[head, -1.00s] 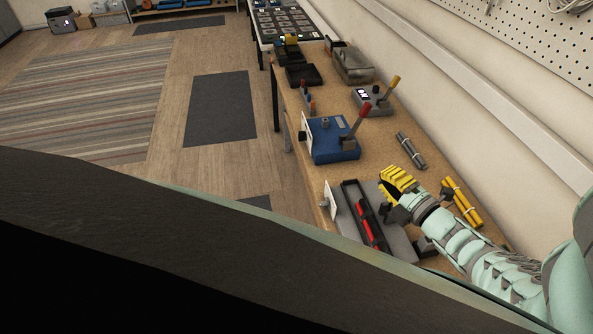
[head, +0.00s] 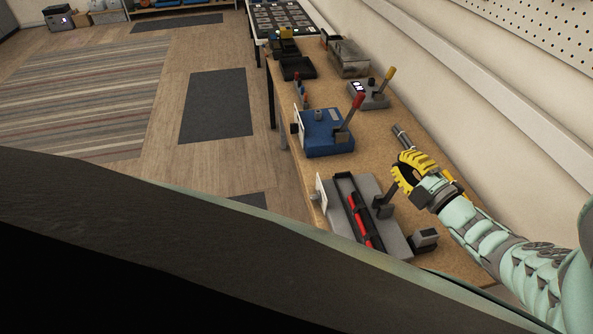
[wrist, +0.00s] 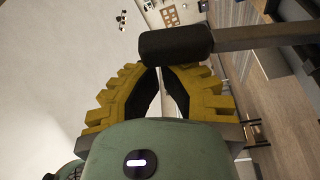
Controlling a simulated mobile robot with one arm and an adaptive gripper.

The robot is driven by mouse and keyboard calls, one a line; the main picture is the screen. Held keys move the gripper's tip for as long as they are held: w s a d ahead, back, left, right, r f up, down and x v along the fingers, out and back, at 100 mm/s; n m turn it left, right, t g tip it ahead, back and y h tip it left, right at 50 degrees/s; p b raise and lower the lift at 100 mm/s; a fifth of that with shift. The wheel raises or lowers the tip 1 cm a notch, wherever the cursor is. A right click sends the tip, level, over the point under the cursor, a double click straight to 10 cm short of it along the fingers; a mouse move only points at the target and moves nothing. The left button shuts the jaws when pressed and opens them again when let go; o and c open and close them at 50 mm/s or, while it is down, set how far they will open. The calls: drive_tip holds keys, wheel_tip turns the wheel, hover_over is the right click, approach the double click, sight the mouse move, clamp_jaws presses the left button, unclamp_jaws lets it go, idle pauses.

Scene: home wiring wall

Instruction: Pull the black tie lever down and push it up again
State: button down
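The black tie lever (head: 383,205) stands on a grey base (head: 395,238) at the near part of the bench, beside a black tray holding red rods. In the wrist view its black grip (wrist: 175,43) lies across the top, on a grey shaft reaching right. My gripper (head: 398,187) has yellow fingers and hovers just above and to the right of the lever. In the wrist view its fingertips (wrist: 161,69) come together just below the grip, with a hollow behind them. Nothing shows between the fingers. Whether they touch the grip I cannot tell.
A blue box (head: 325,132) with a red-knobbed lever (head: 356,108) stands farther along the bench. Beyond it is a grey box with a yellow-knobbed lever (head: 388,78). A dark bundle (head: 402,136) lies partly behind my gripper. The wall runs close along the right.

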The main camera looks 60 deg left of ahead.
drive_tip(key=shift+w+d+f+b, duration=0.1)
drive_tip(key=shift+w+d+b, duration=0.25)
drive_tip(key=shift+w, duration=0.4)
